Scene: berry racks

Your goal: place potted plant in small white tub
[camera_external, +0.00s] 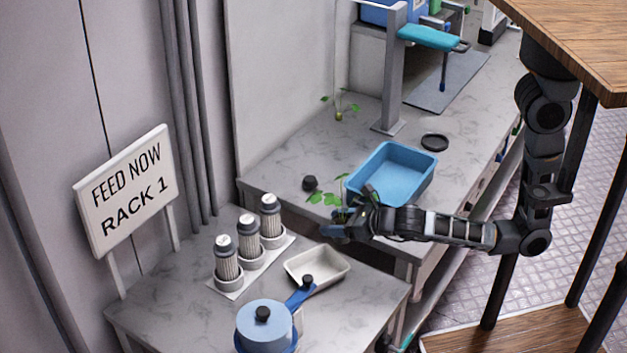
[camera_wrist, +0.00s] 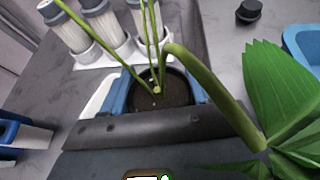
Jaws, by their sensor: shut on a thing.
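My gripper (camera_external: 343,222) is shut on the potted plant, whose green leaves (camera_external: 325,198) stick up beside the fingers. In the wrist view the dark soil and round pot (camera_wrist: 172,88) sit between my blue fingers (camera_wrist: 160,92), with green stems rising and a large leaf at the right. The pot is mostly hidden by the gripper in the outside view. The small white tub (camera_external: 335,281) lies on the nearer counter, below and left of my gripper; it looks empty. A white edge, probably the tub (camera_wrist: 98,100), shows partly behind the gripper in the wrist view.
A white holder with several grey-capped cylinders (camera_external: 247,239) stands left of the tub. A blue pot (camera_external: 263,326) with a blue handle is in front of it, a black knob near the tub's edge. A blue tray (camera_external: 408,165), another seedling (camera_external: 339,112) and a black knob (camera_external: 310,183) are on the farther counter.

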